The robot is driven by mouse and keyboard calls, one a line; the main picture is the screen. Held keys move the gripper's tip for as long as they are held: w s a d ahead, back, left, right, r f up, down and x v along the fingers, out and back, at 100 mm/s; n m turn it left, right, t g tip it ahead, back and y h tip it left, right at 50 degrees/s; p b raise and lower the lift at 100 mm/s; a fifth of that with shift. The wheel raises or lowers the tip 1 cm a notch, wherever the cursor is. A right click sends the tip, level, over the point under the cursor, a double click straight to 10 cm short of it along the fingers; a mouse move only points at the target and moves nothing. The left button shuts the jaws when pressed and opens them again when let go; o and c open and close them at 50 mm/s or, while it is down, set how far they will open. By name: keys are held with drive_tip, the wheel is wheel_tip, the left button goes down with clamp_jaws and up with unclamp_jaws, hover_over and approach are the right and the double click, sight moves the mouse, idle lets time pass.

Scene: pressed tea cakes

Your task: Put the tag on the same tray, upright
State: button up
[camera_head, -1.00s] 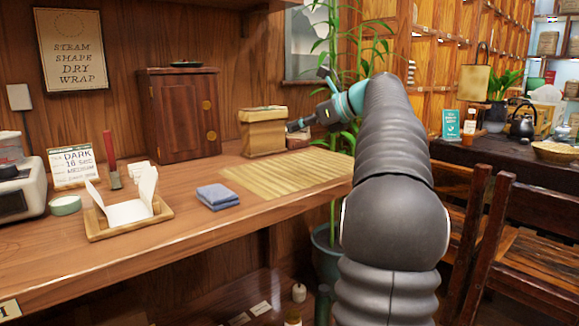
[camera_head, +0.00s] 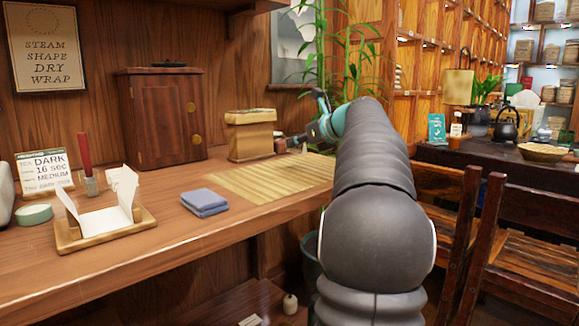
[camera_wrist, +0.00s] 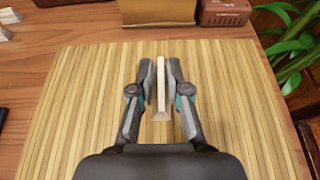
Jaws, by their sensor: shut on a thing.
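My gripper (camera_wrist: 161,85) is shut on a thin, pale, upright piece, seen edge-on, which looks like the tag (camera_wrist: 161,92). Its lower end widens into a small foot. It is over the slatted bamboo mat (camera_wrist: 85,90); I cannot tell whether the foot touches the mat. A wooden tray (camera_head: 98,238) with folded white paper (camera_head: 100,218) stands at the left of the counter.
A folded blue cloth (camera_head: 205,202) lies between tray and mat. Behind the mat stands a tan box (camera_head: 250,140), with a wooden cabinet (camera_head: 160,115) to its left. A printed card (camera_head: 45,172) and a green round tin (camera_head: 34,214) are at far left.

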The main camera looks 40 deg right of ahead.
sight(290, 172)
drive_tip(key=shift+w+a+f, duration=0.7)
drive_tip(key=shift+f, duration=0.05)
drive_tip(key=shift+f+b, duration=0.8)
drive_tip(key=shift+f, duration=1.05)
drive_tip(key=shift+f, duration=0.1)
drive_tip(key=o, duration=0.7)
